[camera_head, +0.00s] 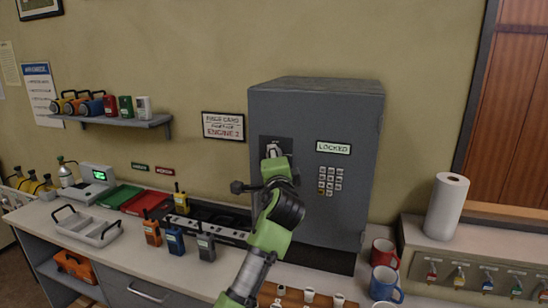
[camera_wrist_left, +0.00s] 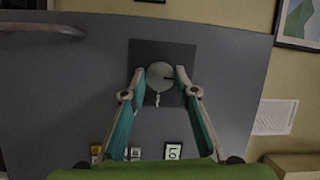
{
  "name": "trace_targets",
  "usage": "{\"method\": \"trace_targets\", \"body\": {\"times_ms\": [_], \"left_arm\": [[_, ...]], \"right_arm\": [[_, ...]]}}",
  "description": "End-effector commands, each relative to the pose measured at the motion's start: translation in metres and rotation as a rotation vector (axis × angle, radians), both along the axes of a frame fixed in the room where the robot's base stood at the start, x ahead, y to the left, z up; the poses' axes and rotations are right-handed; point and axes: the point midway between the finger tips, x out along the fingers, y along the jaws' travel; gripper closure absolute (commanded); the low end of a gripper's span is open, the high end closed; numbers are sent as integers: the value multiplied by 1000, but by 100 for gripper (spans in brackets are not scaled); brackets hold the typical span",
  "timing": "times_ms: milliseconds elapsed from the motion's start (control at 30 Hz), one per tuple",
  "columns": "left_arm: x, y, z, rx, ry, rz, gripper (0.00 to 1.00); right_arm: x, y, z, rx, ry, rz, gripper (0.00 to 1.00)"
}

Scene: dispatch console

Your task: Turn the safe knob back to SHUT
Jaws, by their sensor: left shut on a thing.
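The grey safe (camera_head: 345,225) stands on the counter against the wall. Its round pale knob (camera_wrist_left: 160,75) sits on a dark square plate (camera_wrist_left: 180,53) and carries a short dark line pointing right in the wrist view. My left gripper (camera_wrist_left: 160,82) is shut on the knob, one finger on each side. In the head view the left gripper (camera_head: 273,152) is at the plate and mostly hides the knob. A small pale mark on the plate is too small to read. A "LOCKED" sign (camera_head: 333,148) is on the safe door. My right gripper is not in view.
Several radios (camera_head: 175,241) stand left of the safe. Mugs (camera_head: 384,253) and a paper roll (camera_head: 447,207) are at the right.

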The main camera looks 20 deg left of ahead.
Motion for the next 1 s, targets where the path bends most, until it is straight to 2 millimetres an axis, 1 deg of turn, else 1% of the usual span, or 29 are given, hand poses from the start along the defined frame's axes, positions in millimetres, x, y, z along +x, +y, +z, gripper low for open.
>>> {"method": "trace_targets", "body": {"times_ms": [200, 633, 667, 700, 733, 1000], "left_arm": [[0, 1, 0, -46, 2, 1, 94], [0, 1, 0, -55, 2, 1, 94], [0, 0, 0, -55, 1, 0, 70], [0, 0, 0, -55, 1, 0, 59], [0, 0, 0, -55, 1, 0, 56], [0, 0, 0, -53, 1, 0, 56]], "right_arm": [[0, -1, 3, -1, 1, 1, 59], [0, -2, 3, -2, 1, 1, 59], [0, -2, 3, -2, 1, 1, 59], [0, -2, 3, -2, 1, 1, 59], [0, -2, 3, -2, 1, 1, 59], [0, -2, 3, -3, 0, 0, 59]]}}
